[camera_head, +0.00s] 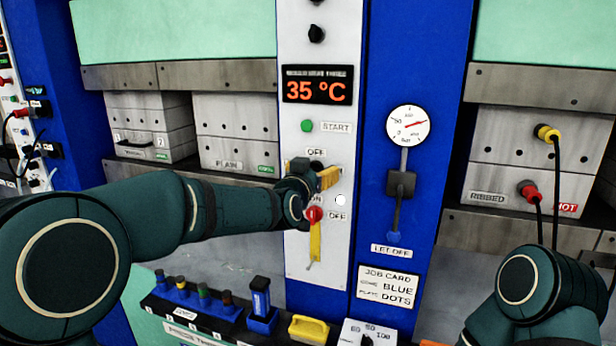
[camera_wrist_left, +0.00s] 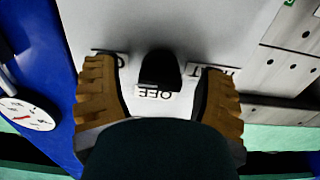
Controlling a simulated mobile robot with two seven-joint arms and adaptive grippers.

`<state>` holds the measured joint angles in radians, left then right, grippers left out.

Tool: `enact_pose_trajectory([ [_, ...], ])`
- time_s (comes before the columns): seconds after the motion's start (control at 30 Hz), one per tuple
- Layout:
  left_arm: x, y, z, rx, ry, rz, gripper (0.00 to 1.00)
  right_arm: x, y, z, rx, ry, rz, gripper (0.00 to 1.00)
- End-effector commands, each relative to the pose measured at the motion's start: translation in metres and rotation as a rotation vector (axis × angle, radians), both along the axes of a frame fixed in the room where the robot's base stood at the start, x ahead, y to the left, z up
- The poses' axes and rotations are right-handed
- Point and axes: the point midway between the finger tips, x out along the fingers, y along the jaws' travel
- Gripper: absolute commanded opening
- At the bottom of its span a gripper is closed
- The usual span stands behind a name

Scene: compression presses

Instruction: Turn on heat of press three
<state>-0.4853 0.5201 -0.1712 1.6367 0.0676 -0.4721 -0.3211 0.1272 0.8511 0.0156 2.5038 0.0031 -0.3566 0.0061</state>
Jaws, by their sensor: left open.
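The white control panel (camera_head: 300,255) of the press stands in the middle of the head view, with its display (camera_head: 317,87) reading 35 °C. In the left wrist view, a black knob (camera_wrist_left: 160,70) is on the panel with an OFF label (camera_wrist_left: 155,93) beside it. A label at the right, partly hidden by a finger, seems to read HEAT (camera_wrist_left: 226,71). My left gripper (camera_head: 314,177) is open at the panel; its brown fingers (camera_wrist_left: 160,92) are on either side of the knob, apart from it as far as I can see. In the head view the gripper hides the knob.
A green START button (camera_head: 307,126) is above the gripper, a red knob (camera_head: 314,214) and yellow strip just below. A gauge (camera_head: 408,126) with a lever is to the right. My right forearm is at lower right.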

Motion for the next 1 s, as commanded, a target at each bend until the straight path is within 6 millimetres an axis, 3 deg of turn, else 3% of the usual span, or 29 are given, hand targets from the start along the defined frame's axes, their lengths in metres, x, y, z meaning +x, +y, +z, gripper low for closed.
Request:
enact_pose_trajectory([
  [0.17,-0.018,0.006,0.001,-0.001,0.0,0.0,0.71,0.0,0.0,0.0,0.0,0.0,0.0,0.0],
  [0.6,-0.095,0.031,0.001,-0.001,-0.002,0.0,0.71,0.0,0.0,0.0,0.0,0.0,0.0,0.0],
  [0.8,-0.11,0.036,0.001,-0.002,-0.002,0.0,0.71,0.0,0.0,0.0,0.0,0.0,0.0,0.0],
  [1.0,-0.112,0.036,0.0,0.0,-0.001,0.0,0.71,0.0,0.0,0.0,0.0,0.0,0.0,0.0],
])
